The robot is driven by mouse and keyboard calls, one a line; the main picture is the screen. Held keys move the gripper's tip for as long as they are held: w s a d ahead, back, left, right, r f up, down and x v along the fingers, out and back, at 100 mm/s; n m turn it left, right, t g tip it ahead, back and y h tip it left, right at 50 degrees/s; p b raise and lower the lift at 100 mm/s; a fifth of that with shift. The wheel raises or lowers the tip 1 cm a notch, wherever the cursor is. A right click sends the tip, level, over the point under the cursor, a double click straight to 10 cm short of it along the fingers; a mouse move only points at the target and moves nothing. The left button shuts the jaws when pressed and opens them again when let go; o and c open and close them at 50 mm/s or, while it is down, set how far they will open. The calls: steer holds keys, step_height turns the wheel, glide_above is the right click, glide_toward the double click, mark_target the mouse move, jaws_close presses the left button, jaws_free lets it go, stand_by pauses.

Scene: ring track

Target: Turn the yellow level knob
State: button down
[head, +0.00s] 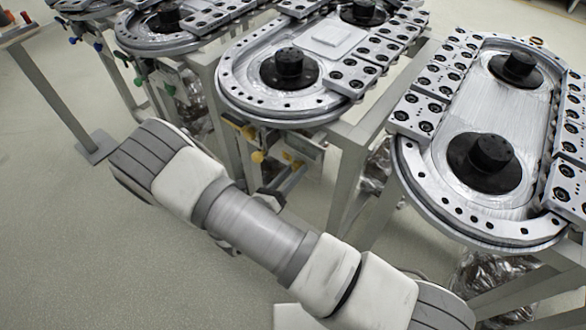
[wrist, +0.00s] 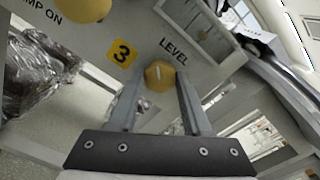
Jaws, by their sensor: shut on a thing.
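The yellow level knob (wrist: 159,76) sits on a grey panel in the wrist view, just below the printed word LEVEL. A pale line on its face runs nearly up and down. My gripper (wrist: 160,84) has one finger on each side of the knob and is shut on it. In the head view, yellow knobs (head: 257,156) show under the front of the middle track, beyond my arm. I cannot tell there which one is the level knob, and my fingertips are not clear in that view.
Another yellow knob (wrist: 88,8) is at the upper left, by letters ending in "MP ON". In the head view, a ring track (head: 500,235) on a frame stands at right, with open floor (head: 60,240) at left.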

steer(key=n+p, duration=0.1)
steer(key=n, duration=0.2)
steer(key=shift+n, duration=0.4)
steer(key=shift+n+p, duration=0.5)
steer(key=shift+n, duration=1.2)
steer(key=shift+f, duration=0.1)
steer(key=shift+c, duration=1.7)
jaws_free()
steer(key=v, duration=1.7)
steer(key=shift+s, duration=0.2)
steer(key=shift+a, duration=0.15)
